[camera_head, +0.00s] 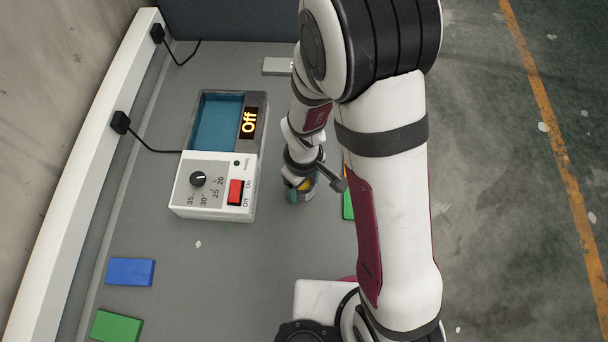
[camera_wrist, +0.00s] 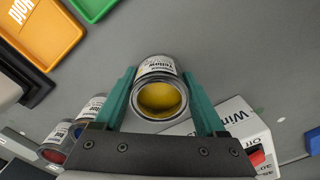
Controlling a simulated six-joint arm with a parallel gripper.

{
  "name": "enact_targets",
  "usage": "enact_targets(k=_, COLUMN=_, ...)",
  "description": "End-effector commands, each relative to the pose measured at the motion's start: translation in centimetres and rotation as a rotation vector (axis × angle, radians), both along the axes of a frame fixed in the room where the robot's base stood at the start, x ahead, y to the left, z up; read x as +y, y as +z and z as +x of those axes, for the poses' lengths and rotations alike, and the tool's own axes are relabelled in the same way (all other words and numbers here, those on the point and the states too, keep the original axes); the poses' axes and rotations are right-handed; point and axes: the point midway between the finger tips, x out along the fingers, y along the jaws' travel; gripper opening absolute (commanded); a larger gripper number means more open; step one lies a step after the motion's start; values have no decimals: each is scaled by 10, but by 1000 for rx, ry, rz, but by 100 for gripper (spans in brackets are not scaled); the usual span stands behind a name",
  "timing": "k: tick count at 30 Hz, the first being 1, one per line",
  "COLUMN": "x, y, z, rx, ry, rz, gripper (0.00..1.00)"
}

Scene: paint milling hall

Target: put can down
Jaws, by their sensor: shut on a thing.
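In the wrist view, my gripper (camera_wrist: 158,78) has its two teal fingers shut on a small open can of yellow paint (camera_wrist: 155,68), labelled "Yellow". The can's open top faces the wrist camera. In the head view, my gripper (camera_head: 303,189) is just right of the white bath unit and low over the grey bench. Only a little yellow of the can shows there; my arm and fingers hide the rest. I cannot tell whether the can's base touches the bench.
The bath unit (camera_head: 212,185) reads "Off". Blue (camera_head: 130,271) and green (camera_head: 116,326) blocks lie front left. In the wrist view, an orange tray (camera_wrist: 40,36), a green tray (camera_wrist: 128,5) and other cans (camera_wrist: 60,135) surround the held can. Bare bench lies beyond it.

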Motion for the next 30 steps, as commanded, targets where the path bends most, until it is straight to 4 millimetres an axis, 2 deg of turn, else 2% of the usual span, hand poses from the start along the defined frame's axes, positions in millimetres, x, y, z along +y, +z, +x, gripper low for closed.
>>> enact_targets(k=7, x=0, y=-3, z=0, rx=0, ry=1, rz=0, gripper=8)
enact_targets(k=8, x=0, y=-2, z=0, rx=-1, ry=1, rz=0, gripper=78)
enact_targets(k=12, x=0, y=-2, z=0, rx=0, ry=1, rz=0, gripper=100)
enact_targets(k=20, x=0, y=1, z=0, rx=-1, ry=0, rz=1, gripper=100)
enact_targets(k=23, x=0, y=16, z=1, rx=-4, ry=1, rz=2, gripper=100)
enact_targets(k=30, x=0, y=75, z=2, rx=-6, ry=1, rz=3, gripper=100)
